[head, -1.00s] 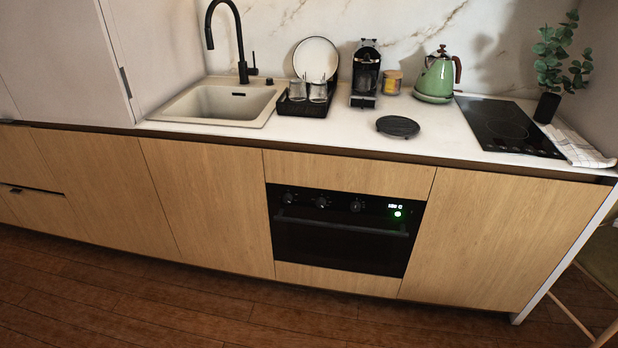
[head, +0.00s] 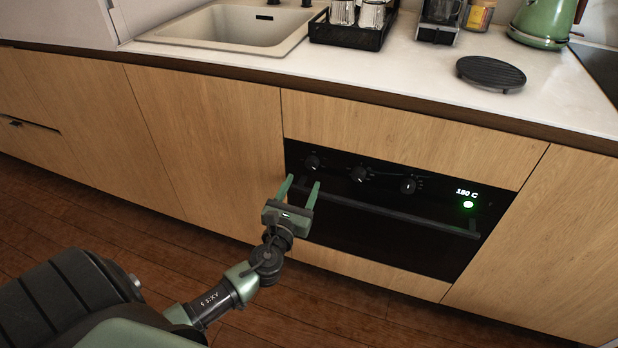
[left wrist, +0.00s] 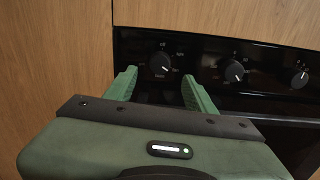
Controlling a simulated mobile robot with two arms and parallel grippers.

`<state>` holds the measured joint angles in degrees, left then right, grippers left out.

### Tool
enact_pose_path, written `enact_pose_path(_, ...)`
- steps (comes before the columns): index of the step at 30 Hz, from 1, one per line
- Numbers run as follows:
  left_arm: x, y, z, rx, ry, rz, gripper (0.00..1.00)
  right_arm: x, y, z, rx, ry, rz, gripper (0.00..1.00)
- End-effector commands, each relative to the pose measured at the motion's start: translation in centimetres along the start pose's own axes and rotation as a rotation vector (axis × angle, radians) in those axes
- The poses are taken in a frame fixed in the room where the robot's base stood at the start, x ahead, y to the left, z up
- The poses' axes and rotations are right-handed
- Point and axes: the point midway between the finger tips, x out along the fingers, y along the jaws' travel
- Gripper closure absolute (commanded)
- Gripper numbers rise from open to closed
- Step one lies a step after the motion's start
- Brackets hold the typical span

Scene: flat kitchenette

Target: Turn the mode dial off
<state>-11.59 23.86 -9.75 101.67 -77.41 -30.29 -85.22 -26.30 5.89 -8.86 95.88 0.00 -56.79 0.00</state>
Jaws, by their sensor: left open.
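The black oven (head: 390,215) is built in under the counter, with three knobs on its panel and a lit display (head: 466,192) reading about 180 C. The left knob (head: 312,163) is the mode dial by its place and markings; it also shows in the left wrist view (left wrist: 160,64), with small labels around it, "off" seemingly at the top. Its pointer seems turned to the lower right, away from the top. The middle knob (head: 360,174) and right knob (head: 408,185) are beside it. My left gripper (head: 300,184) is open and empty, just short of the left knob, its fingers either side below it.
The oven handle (head: 385,209) runs across below the knobs, close to my left gripper. Wooden cabinet fronts (head: 210,140) flank the oven. On the counter above are a sink (head: 225,30), dish rack, black trivet (head: 490,73) and green kettle (head: 543,22).

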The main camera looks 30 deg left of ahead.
Motion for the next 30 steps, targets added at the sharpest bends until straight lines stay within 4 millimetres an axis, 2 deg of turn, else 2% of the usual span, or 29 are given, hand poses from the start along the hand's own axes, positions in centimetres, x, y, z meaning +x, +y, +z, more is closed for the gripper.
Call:
enact_pose_path(6,3.7,0.0,0.0,-0.004,0.001,0.001,0.45,-0.5,0.0,-0.4,0.001,0.004,0.001,0.64)
enact_pose_path(12,6.1,0.0,-0.1,-0.005,0.004,0.001,0.45,-1.1,0.1,-0.9,0.001,0.01,0.001,0.64)
enact_pose_path(23,6.7,0.0,-0.2,-0.007,0.007,-0.001,0.45,-1.4,0.1,-1.0,0.002,0.01,0.001,0.64)
enact_pose_path(29,6.7,0.0,-0.2,-0.007,0.007,-0.001,0.98,-1.4,0.1,-1.0,0.002,0.011,0.001,0.64)
enact_pose_path(30,6.7,0.0,-0.2,-0.007,0.007,-0.001,1.0,-1.4,0.1,-1.0,0.002,0.011,0.001,0.64)
